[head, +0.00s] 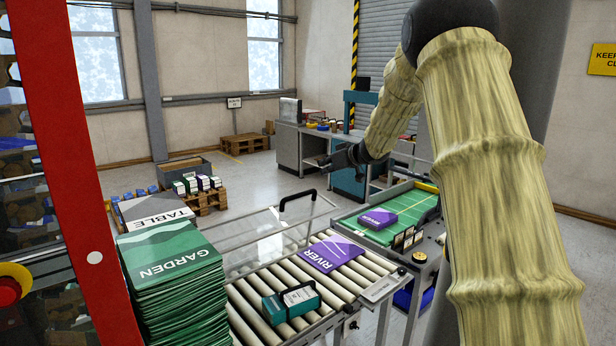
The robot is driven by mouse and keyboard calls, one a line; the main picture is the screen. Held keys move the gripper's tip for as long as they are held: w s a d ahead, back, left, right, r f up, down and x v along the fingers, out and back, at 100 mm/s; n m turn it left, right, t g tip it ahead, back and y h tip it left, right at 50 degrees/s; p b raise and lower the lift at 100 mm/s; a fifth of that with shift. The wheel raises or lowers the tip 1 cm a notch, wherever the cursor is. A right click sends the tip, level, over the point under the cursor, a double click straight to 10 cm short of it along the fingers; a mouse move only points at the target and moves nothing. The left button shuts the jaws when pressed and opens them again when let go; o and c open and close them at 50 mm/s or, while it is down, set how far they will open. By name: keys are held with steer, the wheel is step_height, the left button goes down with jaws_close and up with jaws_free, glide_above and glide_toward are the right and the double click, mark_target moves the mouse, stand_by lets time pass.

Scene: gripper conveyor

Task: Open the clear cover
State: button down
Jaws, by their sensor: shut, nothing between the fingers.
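The clear cover (262,248) is a see-through panel with thin pale edges over the far left part of the roller conveyor (240,318). A black handle (297,196) stands up at its right side. I cannot tell how far the cover is tilted. My gripper (326,163) is dark, shut and empty, and points left. In the picture it is above and to the right of the handle, apart from it. The arm hides none of the handle.
A purple RIVER packet (332,254) and a teal box (291,301) lie on the rollers. A green-topped table (385,228) with a purple packet (378,219) is on the right. Stacked GARDEN packets (170,262) and a red post (75,150) stand on the left.

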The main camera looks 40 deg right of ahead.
steer(key=w+f+p, duration=0.1)
steer(key=w, duration=0.1)
steer(key=w+a+f+p, duration=0.1)
steer(key=w+f, duration=0.1)
steer(key=w+a+f+p, duration=0.1)
steer(key=w+f+p, duration=0.1)
steer(key=w, duration=0.1)
steer(key=shift+a, duration=0.15)
steer(key=shift+s+d+f, duration=0.25)
steer(key=shift+s, duration=0.3)
steer(key=shift+s+d+f, duration=0.2)
steer(key=shift+s, duration=0.3)
steer(key=shift+w+a+f, duration=0.2)
steer(key=shift+w+a, duration=0.05)
steer(key=shift+s+r, duration=0.1)
steer(key=shift+s, duration=0.05)
